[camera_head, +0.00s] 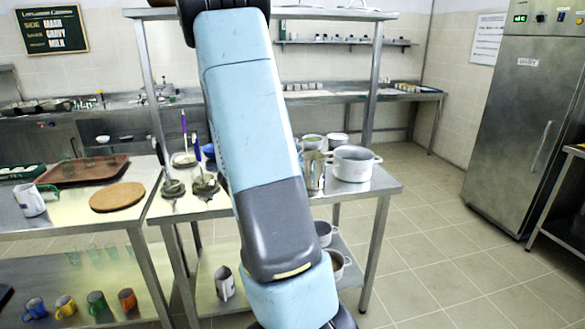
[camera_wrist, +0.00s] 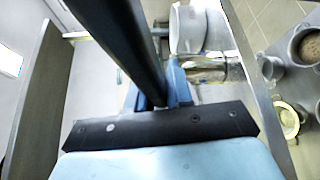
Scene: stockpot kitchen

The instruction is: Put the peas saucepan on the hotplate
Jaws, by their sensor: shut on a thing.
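In the head view my arm hides my gripper. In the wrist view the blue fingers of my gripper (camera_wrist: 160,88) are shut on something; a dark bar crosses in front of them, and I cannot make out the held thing. A pot with greenish contents (camera_head: 312,142) stands at the back of the middle steel table, right of my arm; I cannot tell whether these are peas. Two dark round pieces (camera_head: 205,186) lie left of my arm; I cannot tell whether either is the hotplate.
A white two-handled pot (camera_head: 352,164) and a steel vessel (camera_head: 313,170) stand at the table's right end. More pots (camera_head: 337,264) stand on the shelf below. A brown tray (camera_head: 85,170) and a round board (camera_head: 117,197) lie on the left table. The floor at right is open.

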